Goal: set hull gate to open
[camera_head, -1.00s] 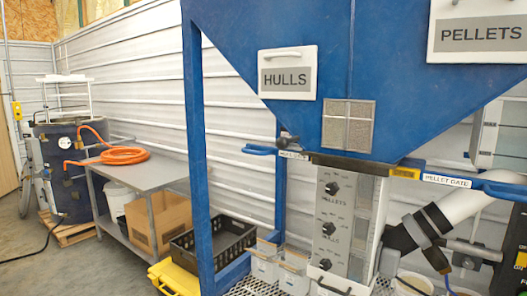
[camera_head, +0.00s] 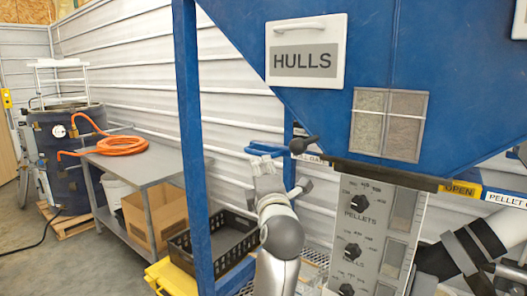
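The blue hull gate handle (camera_head: 266,149) sticks out to the left under the blue hopper, beside a dark round knob (camera_head: 304,145). Its white label (camera_head: 310,158) is partly covered. My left gripper (camera_head: 264,166) is light grey and points up at the handle from just below. Its fingertips overlap the handle in the picture; I cannot tell whether they touch it or how far they are apart. The hull gate's position is not readable here. My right gripper is not in view.
The pellet gate (camera_head: 504,198) is at the right, next to a yellow OPEN label (camera_head: 460,189). A blue post (camera_head: 191,130) stands left of my arm. A knob panel (camera_head: 365,225) is at the right. A black crate (camera_head: 222,240) sits low behind the post.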

